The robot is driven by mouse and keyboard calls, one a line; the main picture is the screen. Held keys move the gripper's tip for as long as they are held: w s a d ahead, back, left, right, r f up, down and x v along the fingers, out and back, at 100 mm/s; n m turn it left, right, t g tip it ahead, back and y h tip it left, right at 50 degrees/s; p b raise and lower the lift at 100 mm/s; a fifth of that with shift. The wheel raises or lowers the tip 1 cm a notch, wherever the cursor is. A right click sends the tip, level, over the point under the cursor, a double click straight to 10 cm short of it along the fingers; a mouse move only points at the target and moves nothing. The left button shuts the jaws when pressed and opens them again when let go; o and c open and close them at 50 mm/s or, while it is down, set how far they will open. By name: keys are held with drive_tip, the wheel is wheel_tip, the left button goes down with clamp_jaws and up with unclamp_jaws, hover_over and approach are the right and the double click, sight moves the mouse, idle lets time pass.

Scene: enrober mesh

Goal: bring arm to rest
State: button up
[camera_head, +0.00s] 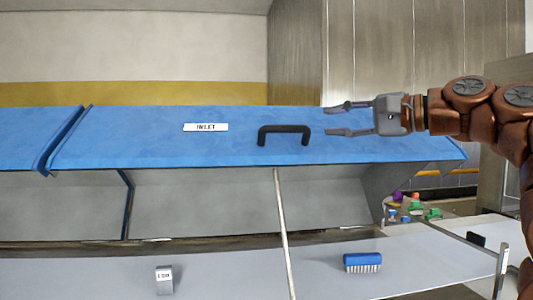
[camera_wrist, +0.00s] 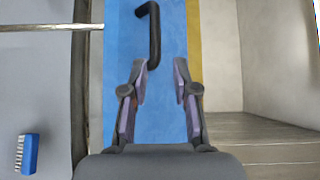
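My arm reaches in from the right in the head view. My gripper (camera_head: 328,118) is open and empty, with its fingers pointing left in front of the blue hood (camera_head: 110,150). The hood has a black handle (camera_head: 284,130) and a white label reading INLET. The handle is a short way left of my fingertips and apart from them. In the wrist view my gripper (camera_wrist: 158,65) shows spread fingers with nothing between them, and the handle (camera_wrist: 154,35) lies beyond the tips. The hood is raised, with a pale prop rod (camera_head: 283,235) standing beneath it.
A blue brush (camera_head: 362,262) and a small grey labelled block (camera_head: 164,280) lie on the grey surface (camera_head: 230,278) below the hood. Several small colored items (camera_head: 432,213) sit at the right on a side table. A metal cabinet (camera_head: 400,55) stands behind my gripper.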

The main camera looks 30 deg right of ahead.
drive_tip(key=w+a+f+n+g, duration=0.2)
drive_tip(key=a+f+n+g, duration=0.25)
drive_tip(key=a+f, duration=0.85)
drive_tip(key=w+a+f+n+g, duration=0.2)
drive_tip(key=a+f+n+g, duration=0.3)
drive_tip(key=a+f, duration=0.85)
drive_tip(key=s+a+f+n+g+h, duration=0.1)
drive_tip(key=s+a+f+g+h, duration=0.15)
drive_tip(key=s+f, duration=0.4)
drive_tip(key=s+a+f+n+g+h, duration=0.1)
drive_tip(key=s+f+g, duration=0.2)
drive_tip(key=f, duration=0.7)
drive_tip(key=s+d+f+n+g+h, duration=0.3)
drive_tip(key=s+d+f+g, duration=0.1)
drive_tip(key=s+f, duration=0.9)
wheel_tip(320, 180, up, 18)
drive_tip(key=t+p, duration=0.1)
drive_tip(key=p, duration=1.4)
drive_tip(key=shift+d+p, duration=0.25)
drive_tip(key=shift+p, duration=0.1)
